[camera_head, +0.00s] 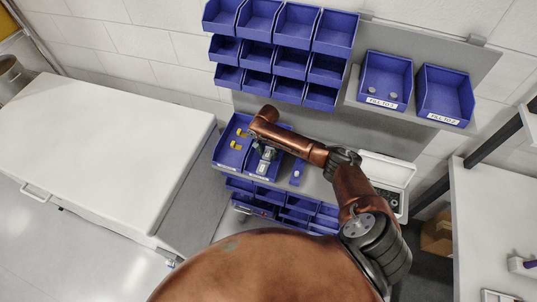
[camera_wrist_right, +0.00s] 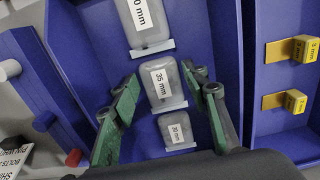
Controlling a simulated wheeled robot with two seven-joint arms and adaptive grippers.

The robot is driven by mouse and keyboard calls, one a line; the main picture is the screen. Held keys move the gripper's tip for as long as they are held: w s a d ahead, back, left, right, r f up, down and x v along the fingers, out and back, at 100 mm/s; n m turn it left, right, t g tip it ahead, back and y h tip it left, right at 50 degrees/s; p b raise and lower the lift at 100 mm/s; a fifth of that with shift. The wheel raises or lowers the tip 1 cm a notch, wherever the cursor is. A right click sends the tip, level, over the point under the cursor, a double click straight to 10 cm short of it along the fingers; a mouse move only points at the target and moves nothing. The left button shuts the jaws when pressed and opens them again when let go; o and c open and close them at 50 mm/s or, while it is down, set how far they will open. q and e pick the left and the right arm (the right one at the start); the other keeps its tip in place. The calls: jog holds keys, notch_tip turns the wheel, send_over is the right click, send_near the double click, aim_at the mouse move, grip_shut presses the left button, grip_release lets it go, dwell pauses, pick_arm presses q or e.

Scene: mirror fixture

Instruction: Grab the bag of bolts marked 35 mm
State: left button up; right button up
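The bag marked 35 mm (camera_wrist_right: 166,84) is a clear bag with a white label, lying in a blue bin (camera_wrist_right: 225,25) in the right wrist view. One bag (camera_wrist_right: 147,20) lies beyond it, its label cut off but ending in 0 mm. A smaller bag marked 30 mm (camera_wrist_right: 176,130) lies nearer. My right gripper (camera_wrist_right: 163,82) is open, its green fingers on either side of the 35 mm bag. Whether they touch it is unclear. In the head view my right gripper (camera_head: 266,156) hangs over the bin, partly hiding the bags. My left gripper is out of view.
The neighbouring blue bin (camera_head: 233,143) holds yellow blocks (camera_wrist_right: 297,101). A narrow blue holder (camera_head: 297,172) stands on the other side. A white open case (camera_head: 385,172) lies to the right.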

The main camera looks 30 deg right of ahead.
jog(key=c, duration=0.8)
jog(key=shift+r, duration=0.15)
